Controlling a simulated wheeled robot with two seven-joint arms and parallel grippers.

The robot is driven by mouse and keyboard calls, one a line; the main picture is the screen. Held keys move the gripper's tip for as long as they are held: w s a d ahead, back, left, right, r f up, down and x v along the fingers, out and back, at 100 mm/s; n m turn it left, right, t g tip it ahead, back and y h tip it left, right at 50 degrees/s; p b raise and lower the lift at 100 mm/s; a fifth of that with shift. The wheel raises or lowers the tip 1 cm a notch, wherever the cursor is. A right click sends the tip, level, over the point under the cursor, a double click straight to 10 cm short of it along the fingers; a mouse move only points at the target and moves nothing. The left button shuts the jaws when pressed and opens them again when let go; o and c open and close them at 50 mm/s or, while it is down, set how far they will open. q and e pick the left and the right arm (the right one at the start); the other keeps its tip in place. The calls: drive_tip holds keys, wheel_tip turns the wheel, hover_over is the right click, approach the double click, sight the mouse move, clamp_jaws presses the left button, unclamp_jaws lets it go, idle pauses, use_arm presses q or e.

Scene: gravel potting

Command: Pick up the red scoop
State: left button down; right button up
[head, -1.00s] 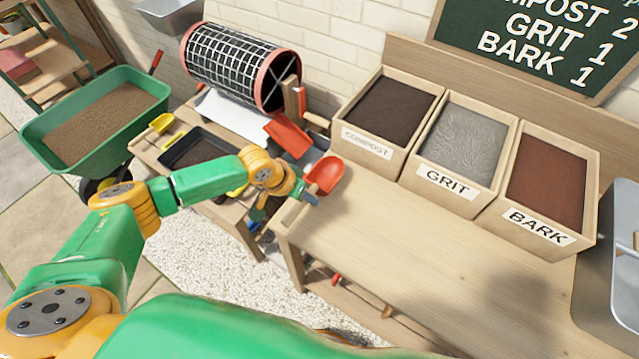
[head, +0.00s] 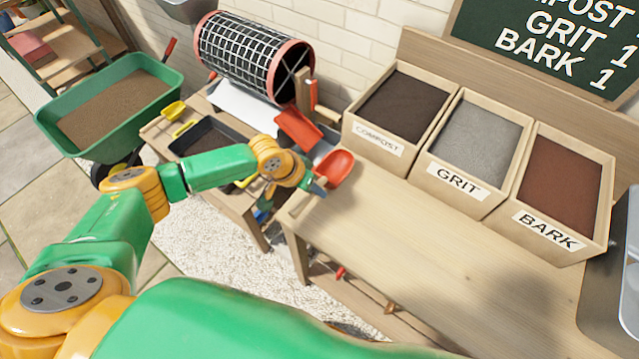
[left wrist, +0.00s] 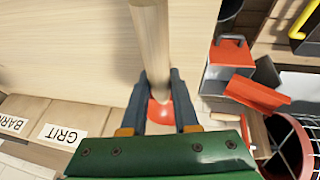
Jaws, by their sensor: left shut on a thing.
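The red scoop (head: 336,167) is at the left end of the wooden bench, in front of the compost bin. Its pale wooden handle (left wrist: 151,40) runs between the fingers of my left gripper (left wrist: 160,88) in the left wrist view. My left gripper also shows in the head view (head: 318,187), shut on the handle close to the red bowl. The bowl is partly hidden behind the gripper in the left wrist view. I cannot tell whether the scoop touches the bench top. My right gripper is not in view.
Bins of compost (head: 403,105), grit (head: 475,140) and bark (head: 565,185) stand along the back of the bench. The bench top (head: 430,240) in front is clear. A lower table with a dark tray (head: 205,140) and a mesh drum sieve (head: 250,55) stand left.

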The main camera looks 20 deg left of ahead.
use_arm(q)
wheel_tip(320, 180, up, 3)
drive_tip(key=shift+r, duration=0.1)
drive_tip(key=s+d+r+p, duration=0.1)
drive_tip(key=s+r, duration=0.3)
drive_tip(key=s, duration=0.3)
drive_tip(key=s+d+r+p, duration=0.1)
drive_tip(key=s+r+p, duration=0.1)
drive_tip(key=s+r, duration=0.3)
drive_tip(key=shift+s+r+p, duration=0.25)
drive_tip(key=shift+s+p, duration=0.05)
drive_tip(key=shift+s, duration=0.6)
